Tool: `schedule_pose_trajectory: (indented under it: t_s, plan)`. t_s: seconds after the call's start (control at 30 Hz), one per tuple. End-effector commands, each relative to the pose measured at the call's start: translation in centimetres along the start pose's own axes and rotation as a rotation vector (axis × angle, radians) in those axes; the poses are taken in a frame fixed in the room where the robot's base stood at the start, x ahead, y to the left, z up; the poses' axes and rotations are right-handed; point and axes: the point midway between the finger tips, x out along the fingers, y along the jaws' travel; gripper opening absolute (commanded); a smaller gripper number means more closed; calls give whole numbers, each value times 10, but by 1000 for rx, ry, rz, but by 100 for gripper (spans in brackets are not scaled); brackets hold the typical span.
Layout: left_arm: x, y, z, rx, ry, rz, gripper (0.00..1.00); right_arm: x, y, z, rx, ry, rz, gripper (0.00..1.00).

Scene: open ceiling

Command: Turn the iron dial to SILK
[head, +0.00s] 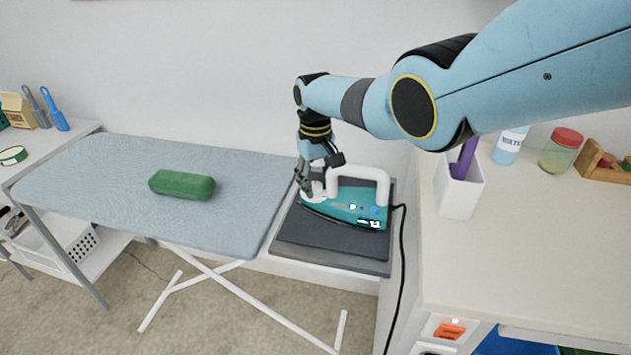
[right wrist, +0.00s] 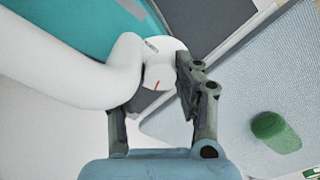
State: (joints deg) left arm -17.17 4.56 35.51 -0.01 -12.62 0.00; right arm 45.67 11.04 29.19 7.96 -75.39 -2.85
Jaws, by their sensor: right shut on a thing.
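The teal iron (head: 345,211) with a white handle (head: 362,171) lies on a dark pad on the shelf between the ironing board and the counter. My right gripper (head: 311,188) reaches down to the iron's left end. In the right wrist view the white round dial (right wrist: 162,72) has a red mark and small dark lettering that I cannot read. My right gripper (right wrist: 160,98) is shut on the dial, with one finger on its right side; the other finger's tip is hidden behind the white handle. My left gripper is not in view.
The ironing board (head: 110,190) stands to the left with a green roll (head: 182,184) on it. The iron's black cord (head: 402,260) hangs down at the right. The counter (head: 520,240) carries a white holder (head: 459,194), a bottle (head: 509,146) and a jar (head: 561,151).

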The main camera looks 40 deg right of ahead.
Motion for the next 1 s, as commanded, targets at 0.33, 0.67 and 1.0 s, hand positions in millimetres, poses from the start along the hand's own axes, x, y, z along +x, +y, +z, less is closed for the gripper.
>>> schedule_pose_trajectory:
  t_s: [0.33,0.67,1.0]
  plan:
    - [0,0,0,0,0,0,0,0,0,0,-1,1,0,55]
    - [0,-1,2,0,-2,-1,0,-2,0,-1,-1,1,0,55]
    - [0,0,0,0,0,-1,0,-51,0,-2,-2,6,1,55]
